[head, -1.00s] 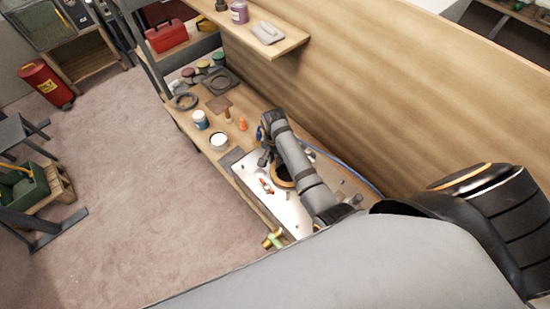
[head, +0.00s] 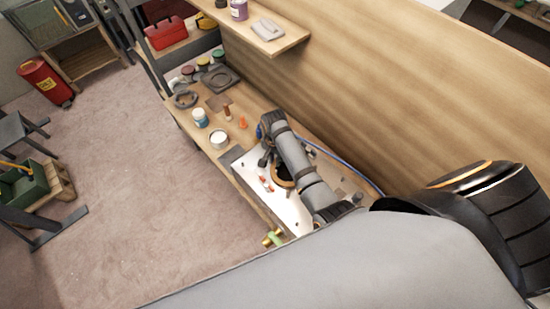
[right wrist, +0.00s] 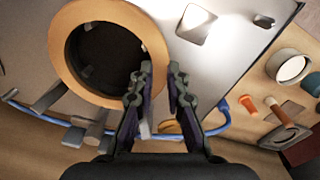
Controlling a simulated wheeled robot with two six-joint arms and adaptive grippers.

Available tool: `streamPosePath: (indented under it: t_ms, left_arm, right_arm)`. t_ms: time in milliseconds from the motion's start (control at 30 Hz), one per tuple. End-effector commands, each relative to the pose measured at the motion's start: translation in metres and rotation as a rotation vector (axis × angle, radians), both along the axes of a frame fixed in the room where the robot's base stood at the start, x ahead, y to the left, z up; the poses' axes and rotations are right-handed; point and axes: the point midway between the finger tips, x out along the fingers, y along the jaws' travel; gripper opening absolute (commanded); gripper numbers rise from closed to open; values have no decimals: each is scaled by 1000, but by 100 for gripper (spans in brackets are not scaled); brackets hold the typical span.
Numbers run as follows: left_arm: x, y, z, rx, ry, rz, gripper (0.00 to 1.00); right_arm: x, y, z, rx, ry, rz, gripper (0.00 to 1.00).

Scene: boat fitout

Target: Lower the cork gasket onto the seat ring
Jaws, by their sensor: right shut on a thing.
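The cork gasket, a tan ring (right wrist: 152,42), fills the upper left of the right wrist view, with a dark round opening inside it. In the head view it shows partly (head: 284,184) behind my right arm, over the white panel (head: 293,212). My right gripper (right wrist: 161,68) is shut on the gasket's rim, its two fingertips on either side of the edge. In the head view the gripper (head: 266,158) is mostly covered by its own arm. The seat ring cannot be told apart under the gasket, and the gap between them cannot be judged. My left gripper is not in view.
Small red parts (head: 265,183) lie on the panel left of the gasket. A blue hose (right wrist: 222,124) runs along the wall side. A white-topped can (head: 219,140), a blue-labelled jar (head: 200,117) and an orange cone (head: 243,122) stand on the bench beyond the panel.

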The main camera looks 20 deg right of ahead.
Motion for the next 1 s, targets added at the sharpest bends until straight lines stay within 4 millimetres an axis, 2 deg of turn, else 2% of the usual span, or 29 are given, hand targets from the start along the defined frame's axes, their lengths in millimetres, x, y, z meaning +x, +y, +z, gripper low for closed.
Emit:
streamPosePath:
  t_ms: [333,367,533,767,967,1000]
  left_arm:
    - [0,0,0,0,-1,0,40]
    - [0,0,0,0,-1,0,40]
    - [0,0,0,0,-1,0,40]
    - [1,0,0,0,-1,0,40]
    - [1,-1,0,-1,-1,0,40]
    - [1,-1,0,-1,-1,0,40]
  right_arm:
    - [0,0,-2,0,0,0,0]
    - [0,0,-2,0,0,0,15]
    - [0,0,-2,0,0,0,38]
    - [0,0,-2,0,0,0,40]
    - [0,0,-2,0,0,0,66]
    - [0,0,-2,0,0,0,67]
